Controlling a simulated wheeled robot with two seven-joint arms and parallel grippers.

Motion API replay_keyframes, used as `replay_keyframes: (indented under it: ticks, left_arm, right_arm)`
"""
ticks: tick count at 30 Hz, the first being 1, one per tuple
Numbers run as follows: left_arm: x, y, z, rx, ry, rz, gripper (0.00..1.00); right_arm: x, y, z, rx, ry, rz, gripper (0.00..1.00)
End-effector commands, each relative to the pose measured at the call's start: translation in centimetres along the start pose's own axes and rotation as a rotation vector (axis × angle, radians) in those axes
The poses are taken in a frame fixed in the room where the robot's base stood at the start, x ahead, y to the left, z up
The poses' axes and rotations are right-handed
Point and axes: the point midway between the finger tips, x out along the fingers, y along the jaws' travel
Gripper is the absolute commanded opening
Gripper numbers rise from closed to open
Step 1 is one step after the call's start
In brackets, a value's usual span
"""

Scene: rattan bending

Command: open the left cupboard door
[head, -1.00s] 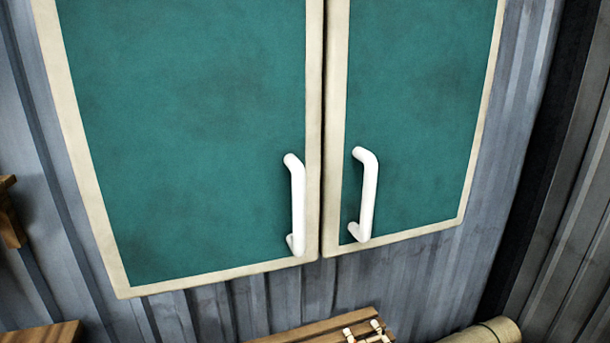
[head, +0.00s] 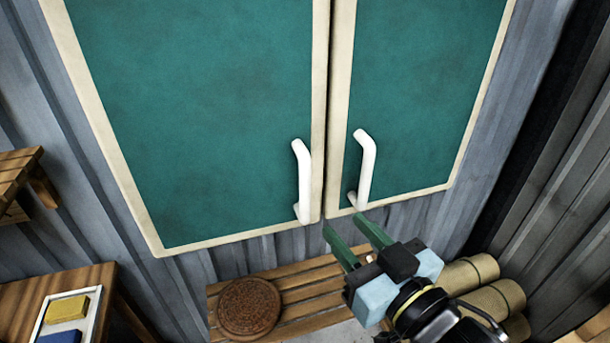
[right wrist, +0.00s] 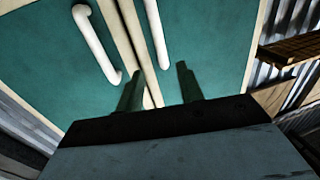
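The left cupboard door (head: 200,110) is a green panel in a cream frame, and it is shut. Its white bar handle (head: 303,182) stands upright near its right edge. The right door (head: 425,90) is also shut, with its own white handle (head: 364,172). My right gripper (head: 348,230) is open and empty, with green fingers just below the doors' lower edge near the handles. In the right wrist view its fingers (right wrist: 158,88) point up at the doors, with white handles above them; neither handle is between the fingers. My left gripper is not in view.
A slatted wooden bench (head: 300,285) with a round brown woven piece (head: 249,307) stands below the cupboard. Tan rolls (head: 480,285) lie at the lower right. A wooden table (head: 90,285) with a tray of coloured blocks is at the lower left.

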Motion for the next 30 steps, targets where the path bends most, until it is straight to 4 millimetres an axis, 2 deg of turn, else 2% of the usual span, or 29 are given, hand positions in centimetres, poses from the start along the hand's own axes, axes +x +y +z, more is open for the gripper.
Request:
replay_keyframes:
  ticks: [11, 19, 24, 30]
  left_arm:
    - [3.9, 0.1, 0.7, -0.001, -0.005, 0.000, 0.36]
    - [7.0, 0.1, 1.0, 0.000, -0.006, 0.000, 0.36]
    - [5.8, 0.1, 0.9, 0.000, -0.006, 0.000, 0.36]
    - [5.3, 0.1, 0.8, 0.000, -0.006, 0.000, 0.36]
  right_arm:
    - [2.4, 0.0, 0.3, -0.003, 0.006, -0.001, 0.37]
    - [5.2, 0.0, 0.4, -0.002, 0.004, -0.001, 0.37]
    - [8.6, 0.0, -0.2, -0.002, -0.001, 0.001, 0.37]
    - [11.6, 0.0, -0.1, -0.001, -0.001, 0.001, 0.37]
